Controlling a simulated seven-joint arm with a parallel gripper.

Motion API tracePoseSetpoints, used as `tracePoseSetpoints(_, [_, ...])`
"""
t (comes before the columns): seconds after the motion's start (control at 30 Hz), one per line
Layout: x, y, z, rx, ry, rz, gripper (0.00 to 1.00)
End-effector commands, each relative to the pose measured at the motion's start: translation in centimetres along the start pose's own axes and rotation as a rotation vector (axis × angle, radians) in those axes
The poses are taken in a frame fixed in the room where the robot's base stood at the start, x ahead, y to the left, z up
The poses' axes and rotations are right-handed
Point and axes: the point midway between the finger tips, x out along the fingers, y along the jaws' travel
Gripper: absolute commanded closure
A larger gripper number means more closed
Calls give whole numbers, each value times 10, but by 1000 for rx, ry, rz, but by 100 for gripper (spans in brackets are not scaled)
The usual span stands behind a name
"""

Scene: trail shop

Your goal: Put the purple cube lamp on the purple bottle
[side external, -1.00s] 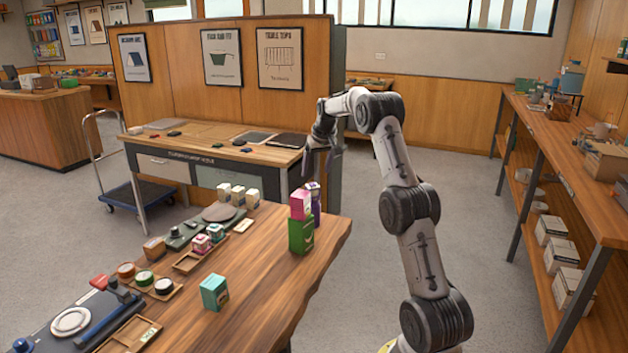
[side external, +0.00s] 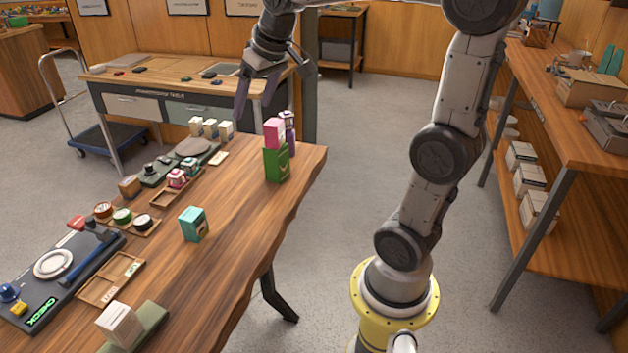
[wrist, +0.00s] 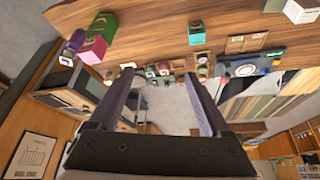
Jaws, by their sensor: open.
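The purple bottle (side external: 291,136) stands near the far right edge of the wooden table, partly hidden behind a green box and a pink box. A small purple-and-white block, seemingly the purple cube lamp (side external: 287,117), sits on top of it. In the wrist view the bottle (wrist: 77,37) and the lamp (wrist: 67,54) show at upper left, one against the other. My gripper (side external: 255,105) is open and empty, above and left of them, apart from both. In the wrist view nothing lies between its fingers (wrist: 158,75).
The pink box (side external: 274,133) rests on the green box (side external: 276,164), close beside the bottle. A teal box (side external: 193,224) stands nearer on the table. Small jars, a tray (side external: 110,280) and white boxes line the left side. The table's right front is clear.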

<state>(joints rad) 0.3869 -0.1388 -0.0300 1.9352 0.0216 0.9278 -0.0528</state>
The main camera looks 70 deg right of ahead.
Motion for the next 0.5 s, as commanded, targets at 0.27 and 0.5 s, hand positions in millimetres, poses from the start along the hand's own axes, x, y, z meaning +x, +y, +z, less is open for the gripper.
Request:
tracePoseSetpoints(0.27, [-31,-60,134,-199,32,-100,18])
tracePoseSetpoints(0.5, [-26,-67,204,-294,43,-150,18])
